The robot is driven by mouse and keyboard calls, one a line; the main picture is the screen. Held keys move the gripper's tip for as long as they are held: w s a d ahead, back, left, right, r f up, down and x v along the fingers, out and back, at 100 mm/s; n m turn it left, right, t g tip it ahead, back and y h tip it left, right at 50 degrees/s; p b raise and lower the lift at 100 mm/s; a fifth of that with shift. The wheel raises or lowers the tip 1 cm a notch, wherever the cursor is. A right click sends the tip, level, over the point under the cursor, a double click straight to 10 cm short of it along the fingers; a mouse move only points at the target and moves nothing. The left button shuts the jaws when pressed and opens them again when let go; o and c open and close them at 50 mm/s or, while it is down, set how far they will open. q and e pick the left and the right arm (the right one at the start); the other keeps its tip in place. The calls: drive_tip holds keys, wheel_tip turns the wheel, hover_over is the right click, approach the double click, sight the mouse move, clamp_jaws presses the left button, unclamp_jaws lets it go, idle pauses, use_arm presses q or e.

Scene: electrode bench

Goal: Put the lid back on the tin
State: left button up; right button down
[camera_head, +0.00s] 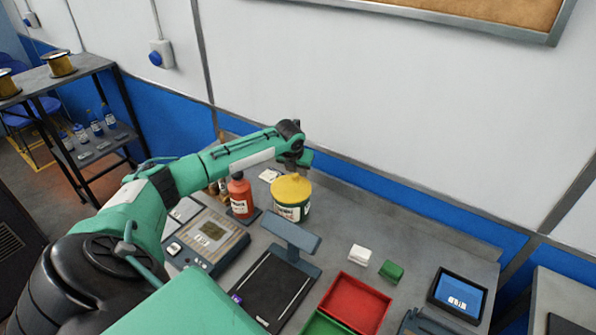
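A round tin (291,212) with a green and pale label stands on the bench beside the wall. A yellow lid (291,187) shows at the top of the tin; I cannot tell whether it is fully seated. My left arm reaches in from the left, and its gripper (304,160) is just above and behind the lid in the picture. Its fingers are small and mostly hidden, so I cannot see whether they are open or touch the lid. My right gripper is not in view.
A red bottle (240,196) stands close left of the tin. A grey stand (290,236) is in front of it. A red tray (355,303), a white block (359,254), a green block (391,271) and a small screen (458,295) are to the right. The bench's back right is clear.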

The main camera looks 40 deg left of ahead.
sight(293, 184)
use_arm(q)
drive_tip(key=b+v, duration=0.1)
drive_tip(key=v, duration=1)
drive_tip(key=shift+r+b, duration=0.2)
drive_tip(key=shift+b, duration=0.15)
drive_tip(key=shift+s, duration=0.1)
